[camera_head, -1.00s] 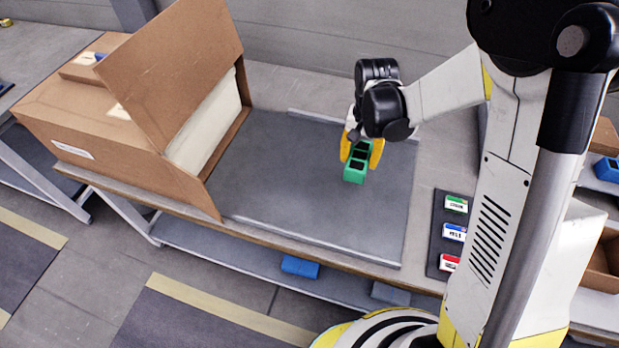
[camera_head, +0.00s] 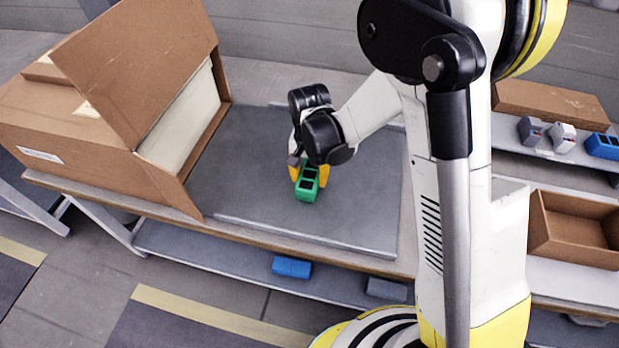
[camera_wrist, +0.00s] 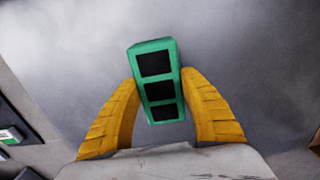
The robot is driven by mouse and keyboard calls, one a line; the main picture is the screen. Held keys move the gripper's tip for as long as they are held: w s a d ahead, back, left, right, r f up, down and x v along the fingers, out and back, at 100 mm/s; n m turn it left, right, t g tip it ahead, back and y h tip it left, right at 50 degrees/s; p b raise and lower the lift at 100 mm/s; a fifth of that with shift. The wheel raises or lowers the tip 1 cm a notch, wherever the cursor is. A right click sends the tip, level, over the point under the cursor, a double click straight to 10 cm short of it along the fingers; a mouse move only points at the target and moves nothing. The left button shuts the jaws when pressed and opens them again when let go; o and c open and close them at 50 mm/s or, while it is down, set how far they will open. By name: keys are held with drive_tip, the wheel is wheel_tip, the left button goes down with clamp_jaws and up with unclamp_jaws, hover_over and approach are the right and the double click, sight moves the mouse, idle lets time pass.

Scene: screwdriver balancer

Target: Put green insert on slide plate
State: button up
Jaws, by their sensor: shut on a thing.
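The green insert (camera_head: 307,184) is a small block with dark square pockets. My gripper (camera_head: 310,175) has its yellow fingers on both sides of it and is shut on it. In the wrist view the green insert (camera_wrist: 157,82) sits slightly tilted between the yellow fingers (camera_wrist: 160,108). The grey slide plate (camera_head: 245,185) lies flat on the table under my gripper. The insert is over the plate; I cannot tell whether it touches it.
A large open cardboard box (camera_head: 100,130) stands at the left end of the plate. A blue block (camera_head: 291,267) lies on the shelf below. At right are an empty brown tray (camera_head: 575,228) and a shelf with grey parts and a blue bin (camera_head: 603,145). The plate around the insert is clear.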

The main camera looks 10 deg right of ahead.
sight(310, 175)
drive_tip(key=shift+f, duration=0.15)
drive_tip(key=o, duration=0.9)
wheel_tip(310, 175, up, 13)
drive_tip(key=p, duration=0.5)
drive_tip(key=s+d+r+n+t, duration=0.4)
drive_tip(key=s+d+r+t, duration=0.3)
drive_tip(key=s+d+r, duration=0.6)
drive_tip(key=shift+d+v, duration=0.25)
drive_tip(key=shift+v, duration=0.95)
